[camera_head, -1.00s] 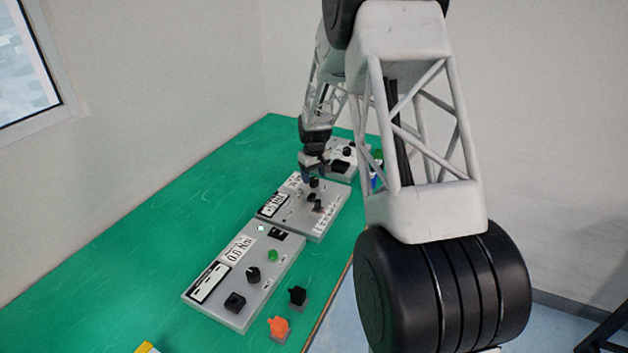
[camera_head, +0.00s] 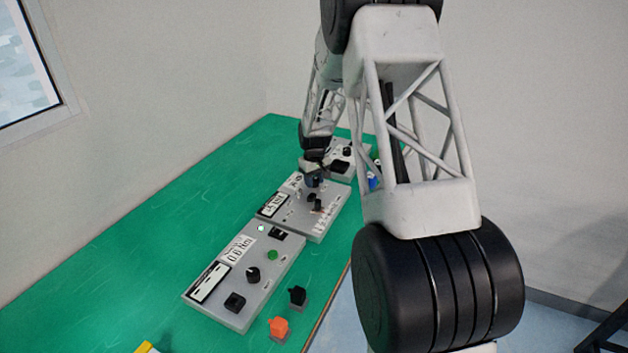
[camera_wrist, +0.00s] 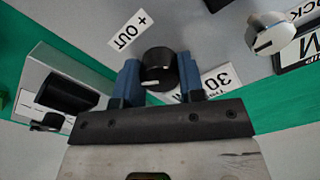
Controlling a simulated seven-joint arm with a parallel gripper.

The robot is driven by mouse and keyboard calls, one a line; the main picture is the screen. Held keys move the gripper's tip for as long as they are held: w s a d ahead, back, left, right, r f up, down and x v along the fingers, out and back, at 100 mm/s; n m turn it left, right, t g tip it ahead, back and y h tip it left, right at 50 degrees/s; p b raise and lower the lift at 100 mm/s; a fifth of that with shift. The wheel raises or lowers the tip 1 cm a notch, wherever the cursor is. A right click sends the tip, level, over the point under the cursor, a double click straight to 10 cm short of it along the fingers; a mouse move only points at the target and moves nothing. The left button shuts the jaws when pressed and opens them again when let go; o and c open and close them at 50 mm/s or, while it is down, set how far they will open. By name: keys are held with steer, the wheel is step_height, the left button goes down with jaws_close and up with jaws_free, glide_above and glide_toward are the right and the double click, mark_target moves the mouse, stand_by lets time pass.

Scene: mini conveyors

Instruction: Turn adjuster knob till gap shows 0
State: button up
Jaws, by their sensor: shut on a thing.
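My gripper (camera_wrist: 160,88) is shut on a black adjuster knob (camera_wrist: 158,62) in the wrist view, with one blue finger on each side. The knob has a white pointer line and stands beside a label reading "+ OUT" (camera_wrist: 127,35). In the head view my gripper (camera_head: 313,182) is small and low over the far part of the middle grey panel (camera_head: 292,222), hiding the knob. A display (camera_head: 273,205) sits on that panel's left side, too small to read.
A silver-black lock knob (camera_wrist: 270,35) is close by at the right of the wrist view. The near panel (camera_head: 230,310) has knobs and a green button (camera_head: 272,255). Another panel (camera_head: 345,170) stands beyond. Orange (camera_head: 278,326) and black (camera_head: 297,296) parts lie at the near edge.

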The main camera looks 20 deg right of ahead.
steer(key=shift+m, duration=2.9)
steer(key=o, duration=0.9)
steer(key=shift+r, duration=0.1)
steer(key=shift+r, duration=3.85)
steer(key=shift+s+r, duration=0.1)
